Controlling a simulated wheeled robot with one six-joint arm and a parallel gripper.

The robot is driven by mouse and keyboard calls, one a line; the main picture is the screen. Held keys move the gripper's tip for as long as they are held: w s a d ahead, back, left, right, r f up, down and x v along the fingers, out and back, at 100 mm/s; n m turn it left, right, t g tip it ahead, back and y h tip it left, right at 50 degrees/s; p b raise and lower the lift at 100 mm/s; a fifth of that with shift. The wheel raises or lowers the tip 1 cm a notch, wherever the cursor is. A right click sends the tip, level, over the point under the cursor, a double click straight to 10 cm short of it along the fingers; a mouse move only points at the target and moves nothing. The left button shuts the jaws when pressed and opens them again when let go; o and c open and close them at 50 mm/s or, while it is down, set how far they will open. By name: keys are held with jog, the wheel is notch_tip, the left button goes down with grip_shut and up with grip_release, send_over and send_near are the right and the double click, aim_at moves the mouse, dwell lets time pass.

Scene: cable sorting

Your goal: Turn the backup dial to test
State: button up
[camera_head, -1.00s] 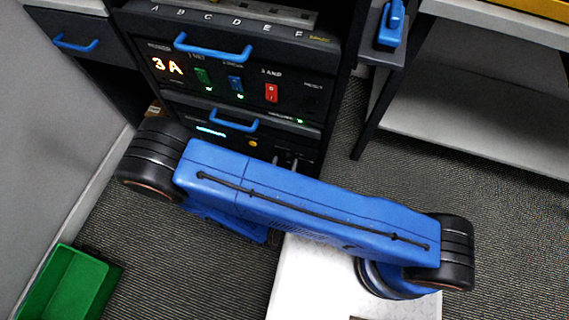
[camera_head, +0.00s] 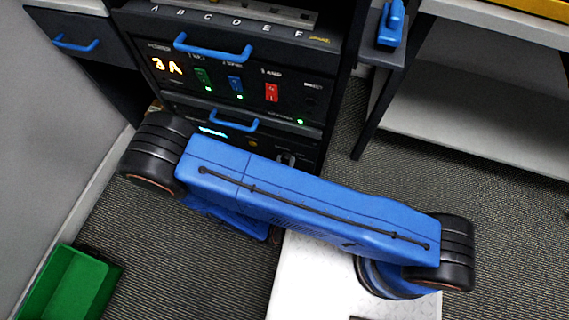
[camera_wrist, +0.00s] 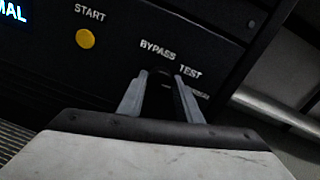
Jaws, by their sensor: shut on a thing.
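The backup dial (camera_wrist: 165,88) is a small dark knob on the black panel, seen in the wrist view between my fingers. My gripper (camera_wrist: 161,76) is shut on it, one grey finger on each side. The words BYPASS and TEST stand on the panel just above the fingertips, with TEST to the right. A third label right of the fingers is partly hidden. The fingers and shadow hide much of the dial, so I cannot tell exactly where it points. In the head view small grey finger shapes (camera_head: 286,158) show at the lower panel, mostly behind my arm.
A yellow START button (camera_wrist: 85,39) sits left of the dial. A lit display (camera_wrist: 13,10) ending in "MAL" is at the top left. A blue drawer handle (camera_head: 234,121) and a red switch (camera_head: 271,92) are above. A green bin (camera_head: 68,285) stands on the floor at left.

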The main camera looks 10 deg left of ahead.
jog(key=n, duration=0.4)
jog(key=shift+a, duration=0.1)
jog(key=shift+n, duration=1.9)
jog(key=o, duration=1)
jog(key=shift+o, duration=0.2)
jog(key=s, duration=1.7)
jog(key=shift+s+a+r, duration=0.2)
jog(key=shift+a+r, duration=0.15)
jog(key=shift+d, duration=0.1)
